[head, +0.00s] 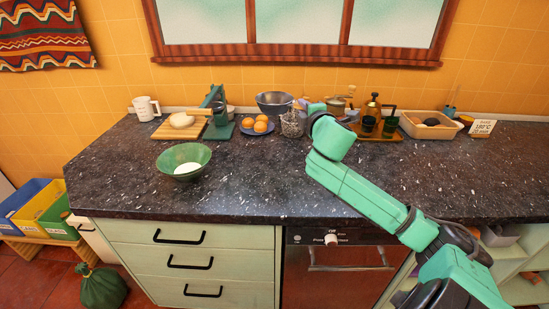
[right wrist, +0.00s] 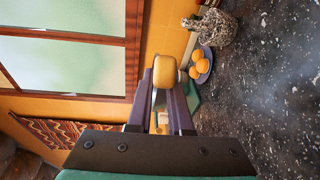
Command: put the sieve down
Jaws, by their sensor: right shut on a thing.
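My right gripper (head: 299,104) is above the back of the counter, at the end of the green arm. It is shut on the sieve, whose tan handle (right wrist: 164,72) shows between the dark fingertips in the right wrist view. A grey round bowl shape (head: 273,103) just left of the gripper looks like the sieve's bowl. I cannot tell for sure whether it is joined to the handle. A green bowl (head: 184,160) with white powder in it stands at the front left of the counter. My left gripper is out of view.
Oranges lie on a blue plate (head: 246,127), next to a speckled jar (head: 292,124). A green stand (head: 217,123), wooden board (head: 165,131) and white mug (head: 146,107) are at left. A tray (head: 379,134) and basket (head: 429,133) are at right. The front middle of the dark counter (head: 265,185) is clear.

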